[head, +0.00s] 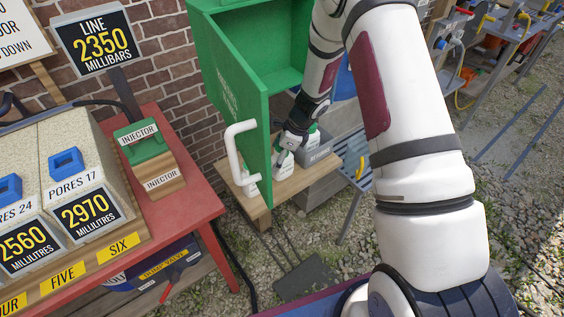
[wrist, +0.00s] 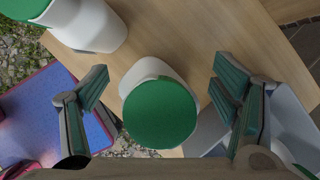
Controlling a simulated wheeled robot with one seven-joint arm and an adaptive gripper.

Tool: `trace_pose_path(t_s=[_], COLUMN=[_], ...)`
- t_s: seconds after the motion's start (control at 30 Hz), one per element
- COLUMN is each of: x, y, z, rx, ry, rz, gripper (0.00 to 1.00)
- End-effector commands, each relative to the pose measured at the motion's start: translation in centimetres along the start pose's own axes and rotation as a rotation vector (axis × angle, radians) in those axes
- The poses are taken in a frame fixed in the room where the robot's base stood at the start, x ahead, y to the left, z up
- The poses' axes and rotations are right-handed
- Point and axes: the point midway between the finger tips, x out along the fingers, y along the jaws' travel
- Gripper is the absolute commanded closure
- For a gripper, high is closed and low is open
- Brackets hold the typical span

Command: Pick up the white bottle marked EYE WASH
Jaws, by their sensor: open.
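A white bottle with a round green cap (wrist: 160,113) stands on the wooden table, seen from above between the fingers of my gripper (wrist: 160,88) in the wrist view. The fingers are apart, one on each side, with visible gaps to it. A second white bottle with a green cap (wrist: 92,26) is at the upper left of that view. In the head view my gripper (head: 291,141) reaches down to a white bottle (head: 284,161) on the small table. I cannot read EYE WASH on any bottle; the labels are hidden or too small.
A green cabinet (head: 230,85) with its door open and a white handle (head: 236,150) stands left of my arm. A red table (head: 190,200) with injector blocks is at left.

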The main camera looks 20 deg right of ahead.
Motion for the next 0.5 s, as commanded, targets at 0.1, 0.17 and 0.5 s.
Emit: trace_pose_path(t_s=[0.1,0.17,0.5], x=[-0.03,-0.03,-0.06], y=[0.00,0.00,-0.03], z=[0.01,0.00,0.01], rx=[0.000,0.000,0.000], ry=[0.000,0.000,0.000], rz=[0.000,0.000,-0.001], gripper=[0.31,0.44,0.81])
